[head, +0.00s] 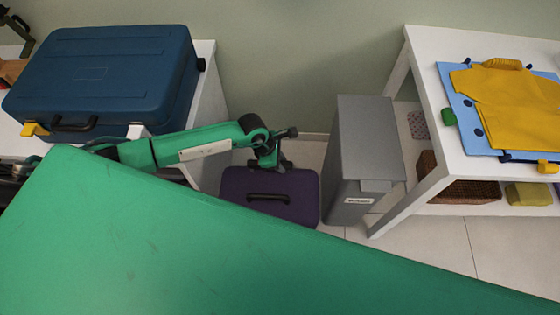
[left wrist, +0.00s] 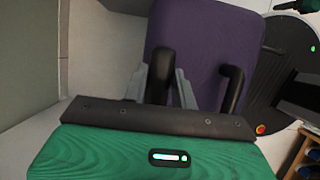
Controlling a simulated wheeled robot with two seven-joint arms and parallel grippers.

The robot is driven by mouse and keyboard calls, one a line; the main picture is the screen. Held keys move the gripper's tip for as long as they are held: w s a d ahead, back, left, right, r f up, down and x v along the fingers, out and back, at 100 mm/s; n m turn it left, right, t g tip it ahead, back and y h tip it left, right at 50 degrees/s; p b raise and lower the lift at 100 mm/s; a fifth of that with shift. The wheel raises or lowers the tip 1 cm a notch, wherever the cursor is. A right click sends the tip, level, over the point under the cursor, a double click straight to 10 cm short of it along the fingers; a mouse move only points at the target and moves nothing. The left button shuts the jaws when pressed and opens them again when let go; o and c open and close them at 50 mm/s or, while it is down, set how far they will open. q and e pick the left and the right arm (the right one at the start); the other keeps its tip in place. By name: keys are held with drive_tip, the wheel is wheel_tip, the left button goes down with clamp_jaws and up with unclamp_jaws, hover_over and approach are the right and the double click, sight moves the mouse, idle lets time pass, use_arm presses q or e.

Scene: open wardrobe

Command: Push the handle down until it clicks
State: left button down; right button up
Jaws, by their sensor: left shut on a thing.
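The purple suitcase (head: 291,187) stands on the floor between the white tables, and it fills the upper middle of the left wrist view (left wrist: 208,35). A black carry handle (head: 268,197) is on it, and a black handle also shows at its right in the left wrist view (left wrist: 233,88). My left gripper (head: 279,163) is at the suitcase's far edge. In the left wrist view its grey fingers are shut on a black upright handle (left wrist: 161,72). The fingers hide part of this handle, and how far it sticks out is unclear. My right gripper is not in view.
A grey box (head: 357,150) stands right of the suitcase, close to the right table (head: 412,45), which bears yellow and blue folded things (head: 510,100). A blue suitcase (head: 110,75) lies on the left table. The wall is close behind.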

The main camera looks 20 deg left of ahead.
use_arm(q)
drive_tip(key=c, duration=1.3)
unclamp_jaws()
drive_tip(key=shift+s+f, duration=0.2)
drive_tip(key=shift+f, duration=0.25)
drive_tip(key=shift+c, duration=0.2)
drive_tip(key=shift+o, duration=1.1)
drive_tip(key=shift+w, duration=0.15)
drive_tip(key=shift+r, duration=0.1)
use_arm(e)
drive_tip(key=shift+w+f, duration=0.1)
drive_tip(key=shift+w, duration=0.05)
use_arm(q)
drive_tip(key=shift+r, duration=0.1)
drive_tip(key=v, duration=1.3)
drive_tip(key=shift+r, duration=0.25)
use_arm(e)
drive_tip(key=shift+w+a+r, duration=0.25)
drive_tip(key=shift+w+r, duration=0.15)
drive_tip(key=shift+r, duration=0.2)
use_arm(q)
drive_tip(key=shift+a, duration=0.1)
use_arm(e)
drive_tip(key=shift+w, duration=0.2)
